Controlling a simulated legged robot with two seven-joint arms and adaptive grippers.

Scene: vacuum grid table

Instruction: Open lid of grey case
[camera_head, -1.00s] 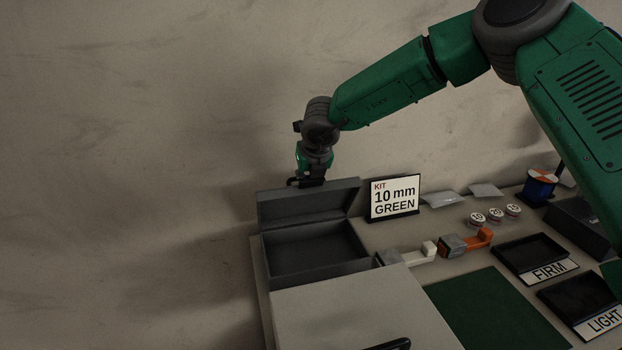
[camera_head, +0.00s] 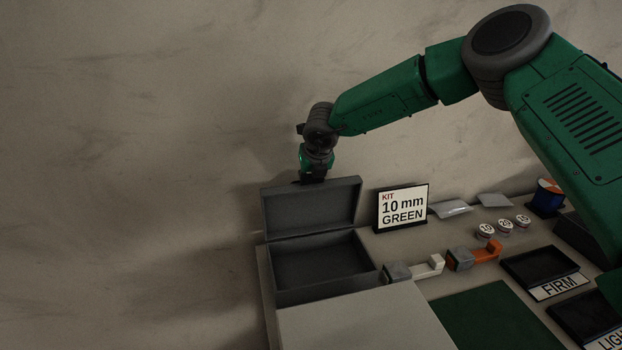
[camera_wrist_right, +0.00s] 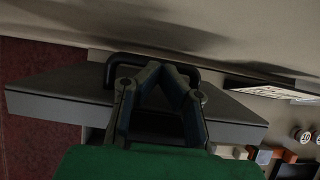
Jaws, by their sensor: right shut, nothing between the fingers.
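The grey case (camera_head: 322,266) stands at the left end of the table, its inside visible and empty. Its lid (camera_head: 312,206) stands raised at the back edge, close to upright. My right gripper (camera_head: 312,181) is at the top edge of the lid, partly hidden behind it. In the right wrist view the lid (camera_wrist_right: 62,90) spans the picture, and my right gripper (camera_wrist_right: 166,68) has its fingertips together beside a dark handle (camera_wrist_right: 112,66). Nothing shows between the fingers. My left gripper is not in view.
Right of the case stand a kit sign (camera_head: 402,207), a white-handled clamp (camera_head: 415,268) and an orange clamp (camera_head: 473,255). Black trays (camera_head: 540,266) lie further right. A pale panel (camera_head: 365,322) is in front of the case. A wall rises close behind.

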